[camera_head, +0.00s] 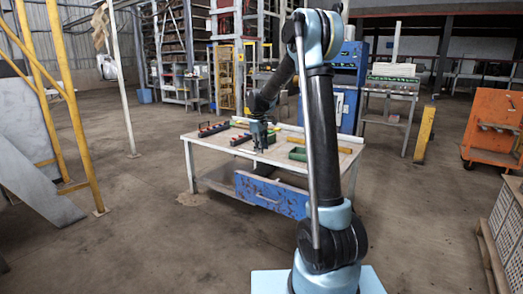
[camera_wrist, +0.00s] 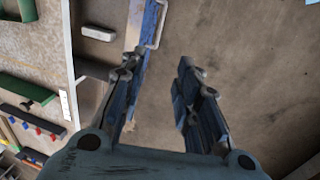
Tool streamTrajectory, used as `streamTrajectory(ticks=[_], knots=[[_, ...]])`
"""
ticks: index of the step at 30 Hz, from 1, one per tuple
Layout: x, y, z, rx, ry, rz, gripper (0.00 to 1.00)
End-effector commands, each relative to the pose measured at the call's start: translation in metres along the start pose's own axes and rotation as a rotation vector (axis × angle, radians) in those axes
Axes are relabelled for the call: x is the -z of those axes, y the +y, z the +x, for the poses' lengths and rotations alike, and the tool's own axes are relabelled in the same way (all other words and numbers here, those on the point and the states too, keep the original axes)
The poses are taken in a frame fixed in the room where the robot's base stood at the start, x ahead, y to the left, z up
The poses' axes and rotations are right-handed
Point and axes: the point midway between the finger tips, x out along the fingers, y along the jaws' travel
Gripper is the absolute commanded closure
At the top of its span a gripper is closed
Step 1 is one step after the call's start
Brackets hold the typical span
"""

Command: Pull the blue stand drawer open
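The blue stand drawer (camera_head: 271,195) shows its scuffed front under the near edge of the workbench in the head view. In the wrist view its front (camera_wrist: 143,40) stands out from the tabletop edge, with a gap between them, so it looks partly open. A thin metal handle (camera_wrist: 158,25) is on its outer side. My gripper (camera_wrist: 158,66) is open and empty. Its fingertips are just short of the handle in the picture, one to each side; I cannot tell the depth. In the head view my gripper (camera_head: 260,143) is small and partly dark against the bench.
The workbench (camera_head: 215,143) bears green and dark trays, some holding red and blue parts. A light grey block (camera_wrist: 98,33) shows between bench edge and drawer front. A yellow post (camera_head: 425,133) and orange cart (camera_head: 492,120) stand right. Floor before the bench is clear.

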Motion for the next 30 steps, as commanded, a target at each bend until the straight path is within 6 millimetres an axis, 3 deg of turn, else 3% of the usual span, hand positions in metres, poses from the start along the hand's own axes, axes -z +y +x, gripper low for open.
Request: streamTrajectory(ticks=[5,8,15,21,30], knots=[[0.001,0.000,0.004,0.000,0.000,0.000,0.70],[0.004,0.002,0.021,0.001,-0.001,0.000,0.70],[0.015,0.003,0.098,0.005,-0.005,0.000,0.70],[0.017,0.000,0.145,0.007,-0.007,-0.002,0.70],[0.016,-0.001,0.170,0.008,-0.008,-0.001,0.70]])
